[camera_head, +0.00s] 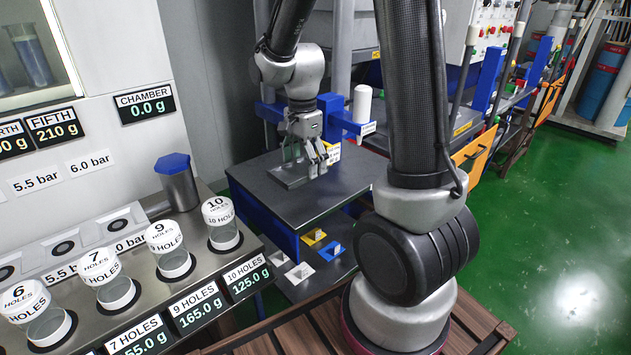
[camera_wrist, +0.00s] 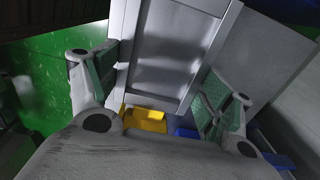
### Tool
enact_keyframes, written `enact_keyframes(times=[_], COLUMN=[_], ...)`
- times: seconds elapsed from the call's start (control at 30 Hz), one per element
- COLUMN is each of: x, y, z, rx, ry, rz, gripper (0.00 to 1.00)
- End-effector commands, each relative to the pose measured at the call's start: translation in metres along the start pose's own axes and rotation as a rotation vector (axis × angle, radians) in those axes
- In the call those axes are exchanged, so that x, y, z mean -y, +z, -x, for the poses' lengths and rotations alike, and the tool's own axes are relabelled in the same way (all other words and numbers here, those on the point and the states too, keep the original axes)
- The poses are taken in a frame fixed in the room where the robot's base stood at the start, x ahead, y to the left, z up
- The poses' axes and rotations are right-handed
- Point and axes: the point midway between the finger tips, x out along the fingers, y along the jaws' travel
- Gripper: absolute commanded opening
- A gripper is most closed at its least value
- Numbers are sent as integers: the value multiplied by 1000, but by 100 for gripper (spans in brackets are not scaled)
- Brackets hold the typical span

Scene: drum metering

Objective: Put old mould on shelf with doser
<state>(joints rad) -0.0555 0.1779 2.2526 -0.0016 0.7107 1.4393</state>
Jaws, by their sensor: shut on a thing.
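My gripper (camera_head: 308,164) is low over the dark grey table (camera_head: 345,178) in the head view. Its green-padded fingers also show in the wrist view (camera_wrist: 158,88), on either side of a flat grey metal piece with a raised rim, which I take for the mould (camera_wrist: 175,60). The fingers are shut on it. In the head view the grey mould (camera_head: 287,177) shows as a flat plate partly hidden by the fingers; I cannot tell whether it touches the tabletop. A lower shelf (camera_head: 318,283) carries small yellow, blue and white holders. I cannot make out which thing is the doser.
A counter at left holds several clear jars with hole labels (camera_head: 222,225) and a blue-lidded metal cylinder (camera_head: 178,183). A blue frame with a white cylinder (camera_head: 362,103) stands behind the table. A yellow holder (camera_wrist: 145,120) shows below the mould. Green floor at right is open.

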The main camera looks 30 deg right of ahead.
Motion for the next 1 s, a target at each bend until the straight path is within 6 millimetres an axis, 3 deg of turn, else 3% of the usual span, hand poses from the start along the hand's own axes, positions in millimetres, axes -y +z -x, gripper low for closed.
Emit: enact_keyframes(times=[0.1,0.5,0.9,0.93,1.0], x=[0,1,1,1,1], y=[0,0,0,0,0], z=[-22,-69,-74,-75,-74], rx=[0,0,0,0,0], ry=[3,2,-1,0,-1], rz=[2,4,5,4,4], gripper=[38,38,38,82,95])
